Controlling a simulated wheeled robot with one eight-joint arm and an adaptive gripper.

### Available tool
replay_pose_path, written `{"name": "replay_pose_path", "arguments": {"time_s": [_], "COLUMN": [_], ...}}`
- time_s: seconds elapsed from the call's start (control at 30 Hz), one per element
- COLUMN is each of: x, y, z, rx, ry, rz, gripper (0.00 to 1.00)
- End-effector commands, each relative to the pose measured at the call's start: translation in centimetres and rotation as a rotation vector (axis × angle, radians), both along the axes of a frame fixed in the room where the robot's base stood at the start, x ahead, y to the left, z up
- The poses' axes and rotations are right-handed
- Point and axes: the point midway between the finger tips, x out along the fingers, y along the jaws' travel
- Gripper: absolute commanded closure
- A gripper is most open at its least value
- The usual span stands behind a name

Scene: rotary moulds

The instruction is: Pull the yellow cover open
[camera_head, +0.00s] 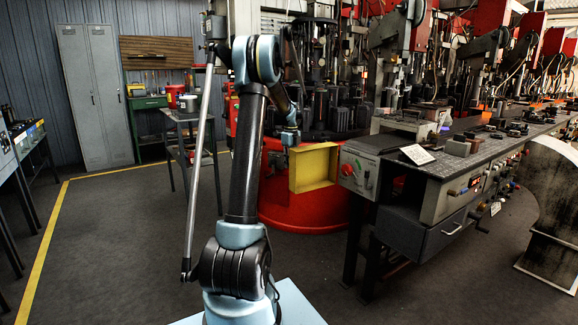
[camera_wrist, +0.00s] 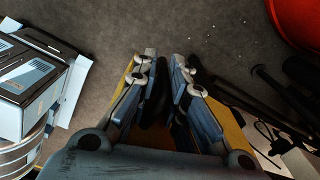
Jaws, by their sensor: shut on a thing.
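The yellow cover (camera_head: 314,167) stands upright as a flat panel beside the grey control box, in front of the red round base. My gripper (camera_head: 290,138) is at the cover's upper left edge in the head view, shut on it. In the wrist view, the two fingers of my gripper (camera_wrist: 163,62) point away from the camera with a narrow dark gap between them. Yellow parts of the cover (camera_wrist: 230,125) show on both sides of the fingers. The exact contact between fingers and cover is hidden.
A long workbench (camera_head: 470,160) with tools and a drawer extends right. The red machine base (camera_head: 300,211) lies behind and below. Open floor (camera_head: 120,240) lies to the left.

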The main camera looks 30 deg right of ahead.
Motion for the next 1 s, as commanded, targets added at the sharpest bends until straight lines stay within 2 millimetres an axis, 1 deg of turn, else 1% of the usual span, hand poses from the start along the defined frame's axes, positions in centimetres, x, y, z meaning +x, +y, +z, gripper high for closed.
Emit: {"name": "replay_pose_path", "arguments": {"time_s": [0.03, 0.2, 0.23, 0.27, 0.3, 0.6, 0.73, 0.87, 1.0], "x": [-0.1, -0.1, -0.1, -0.1, -0.1, -0.1, -0.1, -0.1, 0.0], "y": [-0.4, -0.4, -0.4, -0.4, -0.4, -0.2, -0.1, -0.1, -0.1], "z": [0.1, 0.1, 0.1, 0.1, 0.1, 0.1, 0.6, 2.1, 4.7], "rx": [-0.003, -0.003, -0.003, -0.003, -0.003, 0.000, 0.000, 0.001, 0.000], "ry": [-0.003, -0.003, -0.003, -0.003, -0.003, -0.002, -0.002, -0.002, -0.002], "rz": [0.000, 0.000, 0.000, 0.000, 0.000, 0.000, 0.000, 0.000, 0.000], "gripper": [1.00, 1.00, 0.81, 0.74, 0.70, 0.70, 0.70, 0.70, 0.70]}}
